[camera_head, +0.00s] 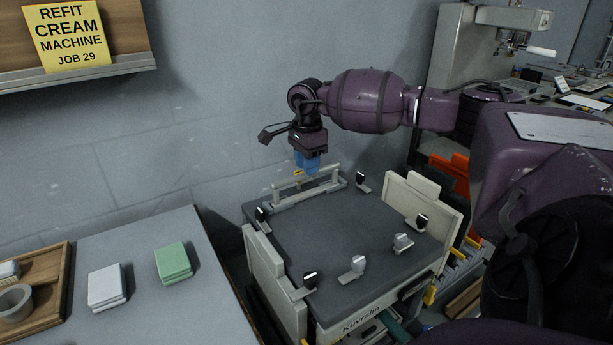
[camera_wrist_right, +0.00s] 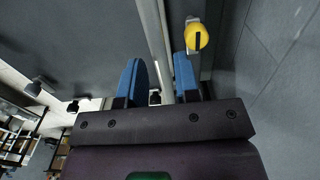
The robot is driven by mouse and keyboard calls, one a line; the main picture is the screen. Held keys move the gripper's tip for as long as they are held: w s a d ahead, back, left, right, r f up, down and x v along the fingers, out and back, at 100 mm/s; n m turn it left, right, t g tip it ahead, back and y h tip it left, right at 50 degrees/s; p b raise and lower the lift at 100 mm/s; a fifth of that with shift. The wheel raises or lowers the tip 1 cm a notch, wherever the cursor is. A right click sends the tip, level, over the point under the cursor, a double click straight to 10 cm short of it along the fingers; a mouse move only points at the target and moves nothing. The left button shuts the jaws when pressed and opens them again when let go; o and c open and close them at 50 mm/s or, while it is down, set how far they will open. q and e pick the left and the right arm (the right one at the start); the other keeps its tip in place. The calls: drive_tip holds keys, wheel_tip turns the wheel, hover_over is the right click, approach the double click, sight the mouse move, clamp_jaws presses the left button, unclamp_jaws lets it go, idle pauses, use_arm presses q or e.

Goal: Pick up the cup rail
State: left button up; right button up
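The cup rail (camera_head: 318,187) is a pale bar on short posts along the back edge of the cream machine's dark top (camera_head: 345,235). My right gripper (camera_head: 306,168) points down over the rail, its blue fingertips close to the bar. In the right wrist view the fingers (camera_wrist_right: 158,82) stand apart, and the pale rail (camera_wrist_right: 153,35) runs through the gap between them. I cannot tell whether a finger touches it. A yellow round piece (camera_wrist_right: 196,37) shows just beyond one finger. My left gripper is not in view.
Several black and silver knobs (camera_head: 358,266) stand on the machine's top. Pale side panels (camera_head: 264,265) rise at its left and right. The wall is close behind. A grey table (camera_head: 180,310) at left holds green cloths (camera_head: 173,263), white cloths (camera_head: 107,287) and a wooden tray (camera_head: 62,290).

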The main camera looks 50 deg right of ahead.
wheel_tip(320, 180, down, 3)
drive_tip(key=shift+f, duration=0.15)
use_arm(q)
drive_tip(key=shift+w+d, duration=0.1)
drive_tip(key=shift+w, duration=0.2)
use_arm(e)
clamp_jaws()
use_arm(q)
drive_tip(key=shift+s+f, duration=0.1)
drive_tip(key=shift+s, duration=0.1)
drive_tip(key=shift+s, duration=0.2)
